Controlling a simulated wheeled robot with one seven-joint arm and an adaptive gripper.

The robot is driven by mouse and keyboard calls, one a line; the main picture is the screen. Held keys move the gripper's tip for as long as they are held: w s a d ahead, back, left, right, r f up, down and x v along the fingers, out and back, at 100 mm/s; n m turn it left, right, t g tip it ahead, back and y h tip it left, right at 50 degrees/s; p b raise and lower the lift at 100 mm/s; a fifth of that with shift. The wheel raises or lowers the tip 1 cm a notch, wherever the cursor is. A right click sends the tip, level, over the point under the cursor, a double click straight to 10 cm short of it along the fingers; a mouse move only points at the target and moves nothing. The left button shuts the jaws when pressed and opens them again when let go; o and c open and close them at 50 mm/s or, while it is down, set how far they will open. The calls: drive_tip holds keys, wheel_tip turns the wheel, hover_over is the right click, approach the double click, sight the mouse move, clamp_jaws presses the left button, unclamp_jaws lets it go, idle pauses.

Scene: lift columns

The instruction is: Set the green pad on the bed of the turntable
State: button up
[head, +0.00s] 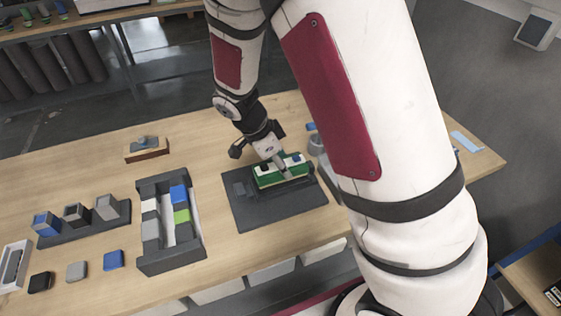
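A light green pad (181,215) lies in the right-hand row of a dark slotted tray (172,263), just below a blue pad (178,194). A green-sided box with a cream top (283,171) stands on a dark square plate (290,215). My gripper (273,157) is low over this box, pointing down, well to the right of the green pad. The fingertips are small and partly hidden, so I cannot tell whether they are open or touch the box. I cannot tell for sure which thing is the turntable.
Left of the tray, a dark base carries several short columns (76,214). Black (40,282), grey (76,271) and blue (113,260) blocks lie in front. A small wooden block (147,150) stands behind. My arm hides part of the table's right side.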

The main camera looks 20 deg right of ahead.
drive_tip(key=shift+f, duration=0.95)
idle(2.0)
drive_tip(key=o, duration=1.9)
drive_tip(key=shift+r+p, duration=1.7)
drive_tip(key=shift+r, duration=1.8)
